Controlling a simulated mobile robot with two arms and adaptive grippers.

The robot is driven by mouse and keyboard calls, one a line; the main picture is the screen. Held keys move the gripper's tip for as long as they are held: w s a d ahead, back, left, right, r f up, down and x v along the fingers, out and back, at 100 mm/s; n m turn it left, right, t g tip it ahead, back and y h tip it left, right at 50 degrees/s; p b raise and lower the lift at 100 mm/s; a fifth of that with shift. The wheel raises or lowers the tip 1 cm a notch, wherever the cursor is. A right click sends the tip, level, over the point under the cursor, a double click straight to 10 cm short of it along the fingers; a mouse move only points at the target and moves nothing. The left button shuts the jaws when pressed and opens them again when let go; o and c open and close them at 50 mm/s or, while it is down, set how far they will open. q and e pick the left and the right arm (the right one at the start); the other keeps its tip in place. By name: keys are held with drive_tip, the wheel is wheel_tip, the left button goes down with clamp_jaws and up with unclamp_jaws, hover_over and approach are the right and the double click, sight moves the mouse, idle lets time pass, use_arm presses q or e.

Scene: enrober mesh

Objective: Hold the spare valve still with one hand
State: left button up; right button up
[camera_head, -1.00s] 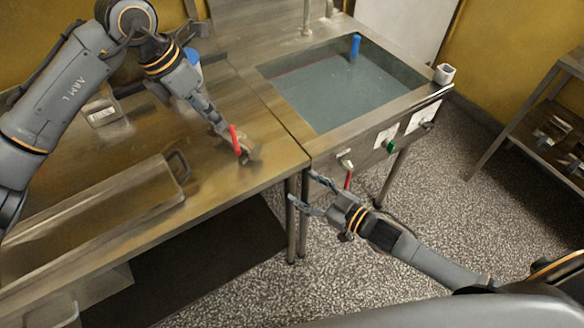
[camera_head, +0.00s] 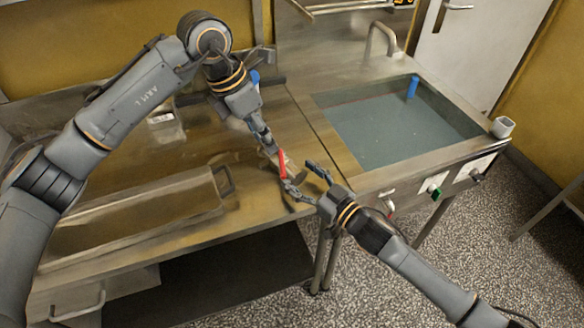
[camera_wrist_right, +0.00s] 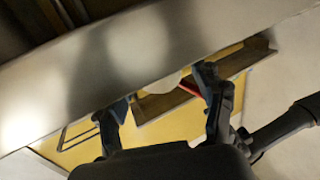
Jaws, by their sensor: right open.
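The spare valve with a red lever (camera_head: 282,163) is at the front right part of the steel worktop in the head view, its grey body partly hidden. My left gripper (camera_head: 268,146) reaches down onto it from above, with its fingertips at the valve. Whether they are closed on it does not show clearly. My right gripper (camera_head: 304,180) is open at the worktop's front edge, just right of the valve, its fingers pointing toward it. In the right wrist view its open fingers (camera_wrist_right: 164,98) have a red piece (camera_wrist_right: 184,88), seemingly the lever, near the right finger.

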sight(291, 168)
drive_tip(key=shift+x, duration=1.75)
clamp_jaws()
